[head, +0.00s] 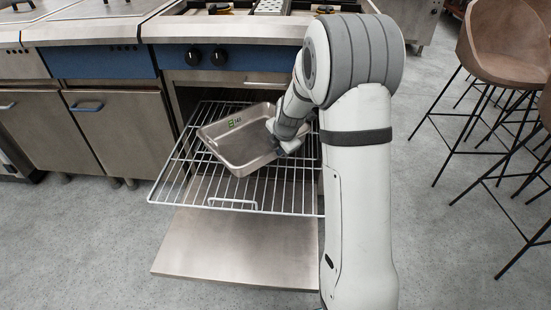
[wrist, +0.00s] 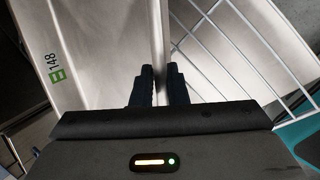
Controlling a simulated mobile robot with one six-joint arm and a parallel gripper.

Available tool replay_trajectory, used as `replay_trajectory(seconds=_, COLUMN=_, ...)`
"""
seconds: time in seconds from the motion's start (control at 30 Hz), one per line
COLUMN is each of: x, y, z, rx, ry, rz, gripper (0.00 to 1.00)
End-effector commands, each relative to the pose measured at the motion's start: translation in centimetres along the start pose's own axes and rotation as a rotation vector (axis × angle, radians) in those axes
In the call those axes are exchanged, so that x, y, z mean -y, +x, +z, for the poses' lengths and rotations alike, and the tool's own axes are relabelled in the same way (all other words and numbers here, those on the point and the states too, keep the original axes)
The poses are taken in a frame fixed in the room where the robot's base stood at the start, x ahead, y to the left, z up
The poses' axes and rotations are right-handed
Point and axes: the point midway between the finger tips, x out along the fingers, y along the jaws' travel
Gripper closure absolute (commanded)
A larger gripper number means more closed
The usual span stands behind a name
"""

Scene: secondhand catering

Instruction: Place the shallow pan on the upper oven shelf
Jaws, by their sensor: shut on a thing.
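The shallow pan (head: 238,150) is a steel rectangular tray with a green label marked 148. In the head view it is at the upper oven shelf (head: 232,203), a white wire rack pulled out of the oven. It looks tilted; I cannot tell whether it rests on the wires or is just above them. My gripper (head: 284,146) is at the pan's right side, its fingertips partly hidden by my arm. In the wrist view the gripper (wrist: 160,82) is shut on the rim of the pan (wrist: 100,50), with the rack (wrist: 240,70) beyond it on the right.
The oven door (head: 235,250) is folded down below the rack. The stove front with knobs (head: 205,57) is above. Steel cabinets (head: 120,125) stand on the left. Bar stools (head: 505,60) stand on the right, with open floor (head: 440,220) between them and my arm.

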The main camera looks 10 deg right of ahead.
Motion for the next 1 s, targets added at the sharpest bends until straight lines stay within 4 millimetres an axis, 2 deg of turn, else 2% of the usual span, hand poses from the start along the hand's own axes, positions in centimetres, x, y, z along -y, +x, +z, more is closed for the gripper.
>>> replay_trajectory(seconds=0.2, x=1.4, y=3.1, z=-0.4, rx=0.001, ry=0.002, rz=0.001, gripper=1.0)
replay_trajectory(seconds=0.47, x=1.6, y=3.5, z=-0.5, rx=0.0, ry=0.002, rz=0.0, gripper=1.0)
replay_trajectory(seconds=0.5, x=1.8, y=3.6, z=-0.6, rx=-0.003, ry=0.002, rz=-0.005, gripper=0.85)
replay_trajectory(seconds=0.73, x=1.7, y=3.6, z=-0.6, rx=-0.002, ry=0.002, rz=-0.003, gripper=0.66)
replay_trajectory(seconds=1.0, x=1.7, y=3.4, z=-0.5, rx=-0.001, ry=0.001, rz=-0.002, gripper=0.65)
